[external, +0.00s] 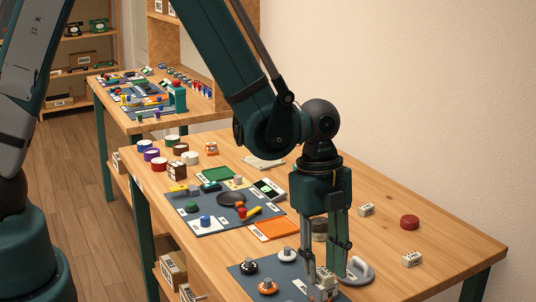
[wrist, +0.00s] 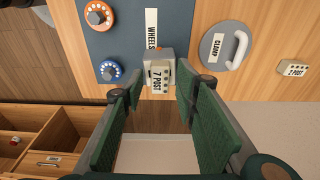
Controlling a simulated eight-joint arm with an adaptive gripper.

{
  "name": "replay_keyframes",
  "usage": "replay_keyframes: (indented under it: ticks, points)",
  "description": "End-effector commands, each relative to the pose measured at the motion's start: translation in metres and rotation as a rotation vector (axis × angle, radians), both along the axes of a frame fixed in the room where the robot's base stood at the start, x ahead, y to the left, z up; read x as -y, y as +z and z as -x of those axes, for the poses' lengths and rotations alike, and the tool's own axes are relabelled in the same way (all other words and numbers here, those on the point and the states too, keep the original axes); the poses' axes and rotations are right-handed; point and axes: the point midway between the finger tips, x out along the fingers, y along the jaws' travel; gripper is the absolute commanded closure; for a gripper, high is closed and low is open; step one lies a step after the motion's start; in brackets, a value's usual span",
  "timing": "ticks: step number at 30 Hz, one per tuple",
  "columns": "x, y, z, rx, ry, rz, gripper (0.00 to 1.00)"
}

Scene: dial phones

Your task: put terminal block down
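A pale terminal block marked "7 POST" (wrist: 161,77) sits between the fingertips of my gripper (wrist: 160,84) in the wrist view. In the external view the block (external: 327,279) is between the fingertips of my gripper (external: 326,268), low at the table's front, by the edge of the dark mat (external: 246,269). I cannot tell whether its underside touches a surface. Another terminal block marked "2 POST" (wrist: 293,68) lies apart to the right.
A grey round piece with a pale handle, labelled "CLAMP" (wrist: 213,52), is right of my gripper. An orange dial (wrist: 99,15) and a blue dial (wrist: 110,71) lie on the mat to the left. Bare wood shows at the table's right.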

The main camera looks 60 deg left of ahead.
Motion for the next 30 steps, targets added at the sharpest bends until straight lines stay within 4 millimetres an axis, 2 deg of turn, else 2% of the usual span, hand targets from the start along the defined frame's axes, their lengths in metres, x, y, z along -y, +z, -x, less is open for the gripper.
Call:
replay_keyframes:
  ticks: [14,20,30]
  points:
    - [0.0,0.006,0.0,0.0,0.0,0.0,0.7]
    - [-0.003,0.021,0.0,0.0,0.0,0.0,0.7]
    - [-0.008,0.058,0.001,0.0,0.0,0.0,0.7]
